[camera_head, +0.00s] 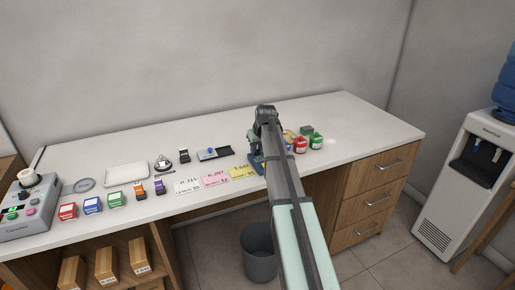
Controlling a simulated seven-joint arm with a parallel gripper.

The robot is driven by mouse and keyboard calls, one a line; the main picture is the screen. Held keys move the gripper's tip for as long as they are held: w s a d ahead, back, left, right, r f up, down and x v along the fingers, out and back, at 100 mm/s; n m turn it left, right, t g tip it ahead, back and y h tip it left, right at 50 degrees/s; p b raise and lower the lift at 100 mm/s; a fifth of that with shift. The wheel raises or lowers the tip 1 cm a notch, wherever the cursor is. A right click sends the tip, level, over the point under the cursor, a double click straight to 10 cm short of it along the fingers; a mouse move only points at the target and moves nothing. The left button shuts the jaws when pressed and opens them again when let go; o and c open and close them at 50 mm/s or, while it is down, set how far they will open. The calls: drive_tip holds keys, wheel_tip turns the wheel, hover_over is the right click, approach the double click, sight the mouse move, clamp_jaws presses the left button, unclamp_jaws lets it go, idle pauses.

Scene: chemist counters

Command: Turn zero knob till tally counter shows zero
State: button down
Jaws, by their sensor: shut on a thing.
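My arm reaches over the counter, with its wrist (266,113) at the middle right. My gripper (256,150) is low at the counter top, partly covered by my own arm. It is shut on part of a small blue device (257,166), which shows just below the jaws. The exact part between the jaws is hidden. I cannot make out a zero knob or read any digits. I cannot tell for sure which item is the tally counter.
A yellow card (241,173) lies just left of the blue device. Red (300,146) and green (317,141) boxes stand to its right. The counter's right end (370,127) is bare.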

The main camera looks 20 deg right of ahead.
drive_tip(key=m, duration=0.2)
drive_tip(key=m+h, duration=0.1)
drive_tip(key=shift+a+m, duration=0.2)
drive_tip(key=shift+m, duration=0.2)
drive_tip(key=shift+w+m+g+h, duration=0.1)
drive_tip(key=shift+m+g+h, duration=0.65)
drive_tip(key=shift+m, duration=1.15)
drive_tip(key=shift+t+h, duration=0.25)
drive_tip(key=c, duration=1)
unclamp_jaws()
drive_tip(key=shift+o, duration=0.2)
drive_tip(key=shift+a+r, duration=0.1)
drive_tip(key=v, duration=1.3)
drive_tip(key=shift+r, duration=0.35)
